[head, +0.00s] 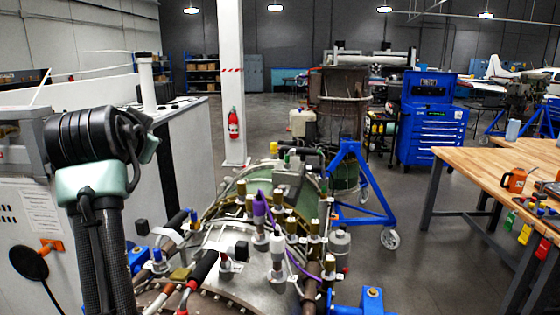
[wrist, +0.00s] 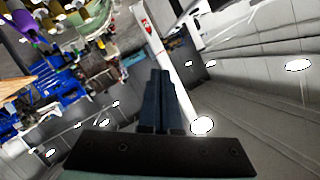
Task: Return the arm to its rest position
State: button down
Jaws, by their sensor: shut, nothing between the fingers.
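My gripper (wrist: 161,76) shows in the wrist view as two dark fingers pressed together with nothing between them. It points away from the camera into open air, and the room appears tilted behind it. In the head view my arm (head: 90,190) stands folded at the left, with black braided links and a pale green joint. I cannot make out the fingers in the head view. The arm is beside the turbine engine (head: 215,272), which fills the lower middle with pipes, fittings and a purple connector. The engine also shows at the upper left of the wrist view (wrist: 75,22).
A white pillar (head: 231,80) with a fire extinguisher (head: 233,123) stands behind the engine. A blue stand (head: 362,185) holds another engine. A blue tool chest (head: 433,122) and wooden workbench (head: 520,164) are at the right. A grey-white cabinet (head: 185,135) is close to my arm. Floor between engine and bench is clear.

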jog(key=s+d+r+n+t+b, duration=0.1)
jog(key=d+t, duration=0.1)
jog(key=d, duration=0.2)
jog(key=s+d+r+t, duration=0.2)
jog(key=d, duration=0.2)
jog(key=s+d+r+n+t+h+b, duration=0.1)
jog(key=s+d+r+t+h, duration=0.1)
jog(key=s+d, duration=0.6)
jog(key=s+d+r+n+t+h+b, duration=0.1)
jog(key=s+d+r+t, duration=0.4)
jog(key=s, duration=1)
jog(key=d+t+h+b, duration=0.1)
jog(key=d+t, duration=0.1)
jog(key=d, duration=0.1)
jog(key=shift+s+d+n+b, duration=0.3)
jog(key=shift+d, duration=0.05)
